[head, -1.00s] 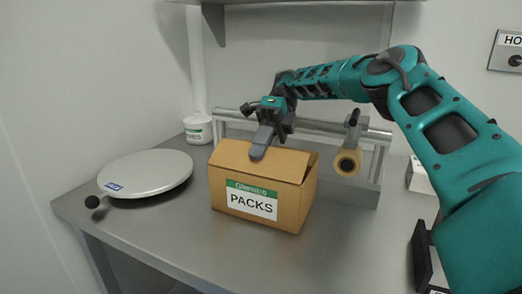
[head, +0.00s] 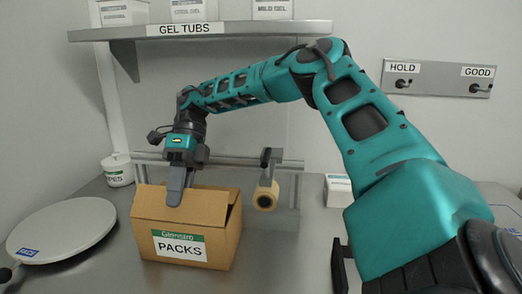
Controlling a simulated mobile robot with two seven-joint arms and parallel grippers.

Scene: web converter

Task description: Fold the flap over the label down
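A brown cardboard box (head: 146,236) stands on the grey bench, its white and green PACKS label (head: 180,245) facing me. The flap over the label (head: 206,210) shows as a tan panel above the label's side of the box; its exact angle is hard to tell. My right gripper (head: 174,196) points down at this flap, its grey fingertip overlapping the panel in the picture. I cannot tell whether it touches. The fingers line up as one, so their opening does not show. My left gripper is not in view.
A round pale plate (head: 62,232) lies left of the box, and a white tub (head: 117,170) stands behind. A tape roll (head: 265,196) hangs from a rail at the back right. A shelf (head: 200,30) runs above. A small white box (head: 338,190) stands right.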

